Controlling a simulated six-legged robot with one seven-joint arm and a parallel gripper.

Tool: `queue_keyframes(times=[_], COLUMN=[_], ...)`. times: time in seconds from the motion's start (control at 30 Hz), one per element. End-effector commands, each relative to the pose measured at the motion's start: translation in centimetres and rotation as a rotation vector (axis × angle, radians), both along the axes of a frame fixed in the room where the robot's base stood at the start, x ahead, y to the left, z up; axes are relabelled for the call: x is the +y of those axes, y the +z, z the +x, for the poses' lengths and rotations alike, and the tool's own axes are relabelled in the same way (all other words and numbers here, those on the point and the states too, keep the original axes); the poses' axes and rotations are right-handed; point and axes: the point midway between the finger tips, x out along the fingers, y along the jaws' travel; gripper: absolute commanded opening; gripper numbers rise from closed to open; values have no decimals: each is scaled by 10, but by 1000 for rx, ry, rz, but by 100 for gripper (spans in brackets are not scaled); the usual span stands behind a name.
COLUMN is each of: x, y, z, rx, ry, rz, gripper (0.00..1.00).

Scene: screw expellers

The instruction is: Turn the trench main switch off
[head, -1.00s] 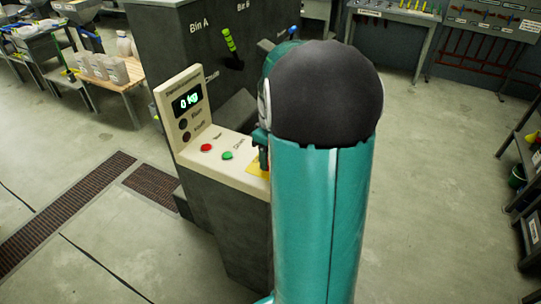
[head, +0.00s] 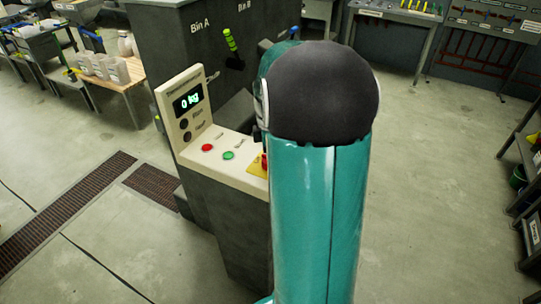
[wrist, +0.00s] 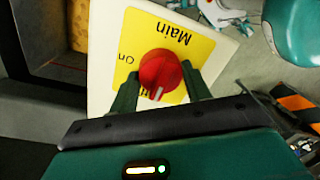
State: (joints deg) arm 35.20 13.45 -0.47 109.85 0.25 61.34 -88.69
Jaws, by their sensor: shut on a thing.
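The trench main switch is a red round knob (wrist: 160,72) on a yellow plate (wrist: 205,48) marked "Main" and "On", upside down in the wrist view. A second label below the knob is partly hidden. A white mark on the knob points down in the wrist view, towards that label. My gripper (wrist: 160,70) is shut on the knob, one finger on each side. In the head view a bit of the red knob (head: 264,161) and the yellow plate (head: 256,167) show beside my arm, which hides my gripper.
The cream console (head: 190,150) has a display (head: 187,101) reading "0 kg", a red button (head: 208,148) and a green button (head: 228,155). A dark bin housing (head: 180,45) with a green-handled lever (head: 230,42) stands behind. The floor to the right is open.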

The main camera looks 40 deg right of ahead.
Motion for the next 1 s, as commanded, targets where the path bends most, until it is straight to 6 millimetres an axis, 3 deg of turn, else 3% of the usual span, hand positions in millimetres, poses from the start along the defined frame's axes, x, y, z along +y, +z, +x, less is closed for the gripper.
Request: queue_keyframes(times=[0.5, 0.53, 0.63, 1.0], x=[0, 0, 0, 0], y=[1, 1, 1, 5], z=[1, 1, 1, 1], rx=[-2, -2, -2, -1], ry=[26, 26, 25, 23], rz=[-1, -1, -1, -1], gripper=[25, 50, 69, 69])
